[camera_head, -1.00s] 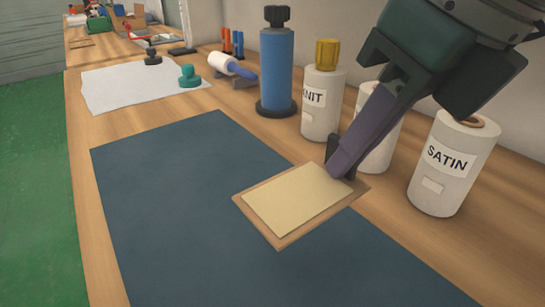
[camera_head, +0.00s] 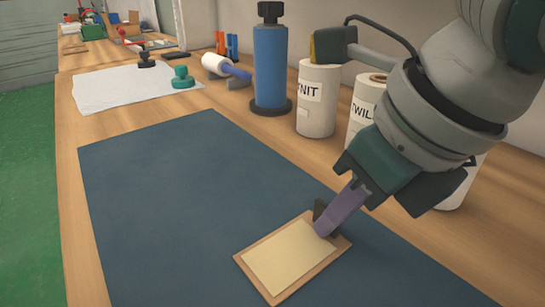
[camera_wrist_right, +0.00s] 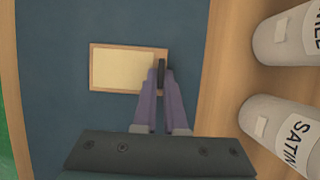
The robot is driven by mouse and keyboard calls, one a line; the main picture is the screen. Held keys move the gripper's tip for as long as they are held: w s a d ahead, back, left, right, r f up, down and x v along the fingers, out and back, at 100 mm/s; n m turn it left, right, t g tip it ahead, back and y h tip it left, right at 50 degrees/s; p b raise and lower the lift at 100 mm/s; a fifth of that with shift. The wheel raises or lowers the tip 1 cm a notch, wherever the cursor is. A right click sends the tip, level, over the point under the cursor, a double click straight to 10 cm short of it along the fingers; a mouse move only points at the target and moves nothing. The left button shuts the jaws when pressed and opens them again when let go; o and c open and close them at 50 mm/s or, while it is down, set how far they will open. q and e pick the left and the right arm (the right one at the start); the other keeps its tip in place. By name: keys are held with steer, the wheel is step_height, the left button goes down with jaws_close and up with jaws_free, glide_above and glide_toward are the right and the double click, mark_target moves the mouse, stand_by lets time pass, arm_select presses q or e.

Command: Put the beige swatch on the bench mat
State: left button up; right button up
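The beige swatch (camera_head: 292,258) is a flat cream rectangle with a brown border; it also shows in the right wrist view (camera_wrist_right: 118,69). It appears flat over the dark blue bench mat (camera_head: 180,190), within the mat's outline; I cannot tell whether it touches the mat or hovers just above it. My right gripper (camera_head: 328,222) is at the swatch's far right edge. Its purple fingers are shut on a dark upright tab (camera_wrist_right: 162,75) at that edge, and the fingers hide part of the border. My left gripper is not in view.
White rolls labelled KNIT (camera_head: 317,98) and TWILL (camera_head: 364,108) stand behind the mat, with a SATIN roll (camera_wrist_right: 282,130) beside them. A blue cylinder (camera_head: 270,65) stands further left. White paper with a teal-handled stamp (camera_head: 182,79) lies beyond. The mat's left part is clear.

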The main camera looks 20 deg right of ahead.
steer(key=o, duration=0.5)
steer(key=shift+c, duration=0.2)
steer(key=p+v, duration=0.4)
steer(key=v, duration=0.8)
steer(key=shift+r, duration=0.2)
steer(key=shift+w, duration=0.1)
